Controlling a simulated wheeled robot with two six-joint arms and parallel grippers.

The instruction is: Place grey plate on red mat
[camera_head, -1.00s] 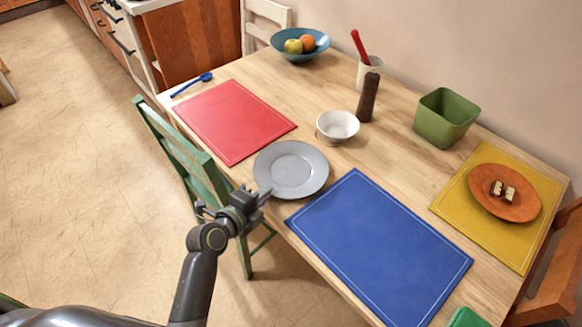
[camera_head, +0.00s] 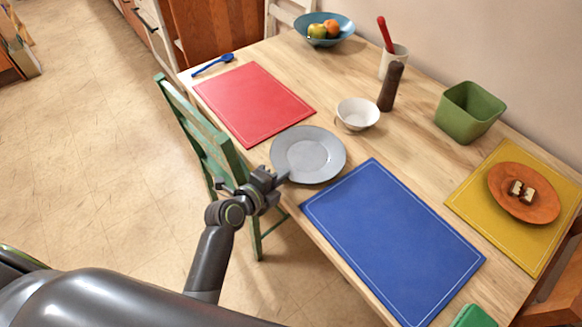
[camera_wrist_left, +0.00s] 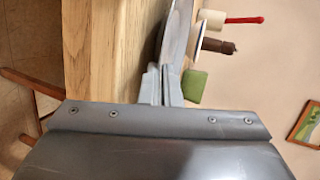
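The grey plate (camera_head: 308,152) lies on the bare wood between the red mat and the blue mat, at the table's near edge. The red mat (camera_head: 253,103) is empty, up and left of the plate. My left gripper (camera_head: 284,177) is at the plate's near left rim. In the left wrist view its fingers (camera_wrist_left: 164,84) are close together with the plate's edge (camera_wrist_left: 178,35) running in between them, so it looks shut on the rim. The plate looks still at table level. My right gripper is not in view.
A blue mat (camera_head: 394,240) lies right of the plate. A white bowl (camera_head: 358,113) and a brown mill (camera_head: 391,86) stand behind it. A green chair (camera_head: 213,143) stands against the table's left side. A blue spoon (camera_head: 212,64) lies beyond the red mat.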

